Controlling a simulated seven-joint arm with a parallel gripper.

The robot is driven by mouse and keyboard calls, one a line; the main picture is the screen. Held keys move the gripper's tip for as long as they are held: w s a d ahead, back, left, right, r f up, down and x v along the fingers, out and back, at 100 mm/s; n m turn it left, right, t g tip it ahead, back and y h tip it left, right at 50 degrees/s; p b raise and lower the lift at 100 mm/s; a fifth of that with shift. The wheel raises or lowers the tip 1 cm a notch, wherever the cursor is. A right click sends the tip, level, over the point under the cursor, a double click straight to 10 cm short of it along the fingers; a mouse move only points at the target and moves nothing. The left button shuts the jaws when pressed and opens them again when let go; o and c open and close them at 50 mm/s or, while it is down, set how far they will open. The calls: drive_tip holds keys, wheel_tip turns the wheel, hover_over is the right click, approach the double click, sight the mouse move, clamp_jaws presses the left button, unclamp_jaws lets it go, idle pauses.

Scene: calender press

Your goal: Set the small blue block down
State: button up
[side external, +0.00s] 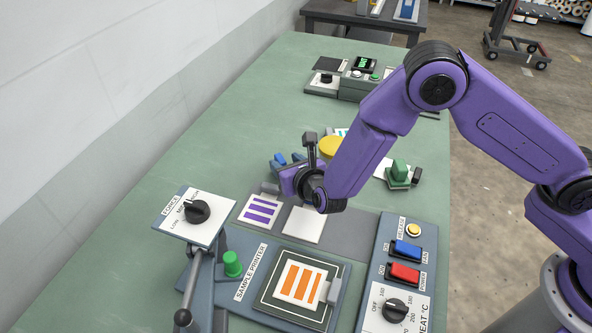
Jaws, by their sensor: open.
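My gripper (290,182) is over the middle of the green bench, behind the sample printer. It is open, but its fingertips are mostly hidden by its own body and wrist. Small blue pieces (280,159) show just beyond it, up and to the left. I cannot tell which of them is the small blue block, or whether any touches the gripper or rests on the bench.
The sample printer (245,284) holds an orange-striped card (300,283) in front. A purple-striped card (261,210) and a blank white card (304,224) lie nearby. The bench's left side (130,215) is clear.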

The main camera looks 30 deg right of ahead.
drive_tip(key=v, duration=0.5)
drive_tip(key=shift+s+r, duration=0.15)
drive_tip(key=shift+s, duration=0.15)
drive_tip(key=s+d+r+m+g+h, duration=0.3)
drive_tip(key=s+d+r+m, duration=0.2)
drive_tip(key=d+m, duration=0.3)
drive_tip(key=s+d+r+m+g+h, duration=0.25)
drive_tip(key=s+d+r+m, duration=0.2)
drive_tip(key=d, duration=0.55)
drive_tip(key=s+d+m+g+y, duration=0.2)
drive_tip(key=s+m, duration=0.1)
drive_tip(key=s, duration=0.4)
drive_tip(key=s+d+r+m+g+y, duration=0.1)
drive_tip(key=s+d+m+g+y, duration=0.1)
drive_tip(key=s, duration=0.5)
drive_tip(key=s+d+r+m+g+y, duration=0.1)
drive_tip(key=s+d+m+g+y, duration=0.1)
drive_tip(key=s+m+g, duration=0.2)
drive_tip(key=s+m, duration=0.2)
drive_tip(key=s, duration=0.1)
drive_tip(key=shift+s+d+r, duration=0.25)
drive_tip(key=shift+s+d, duration=0.1)
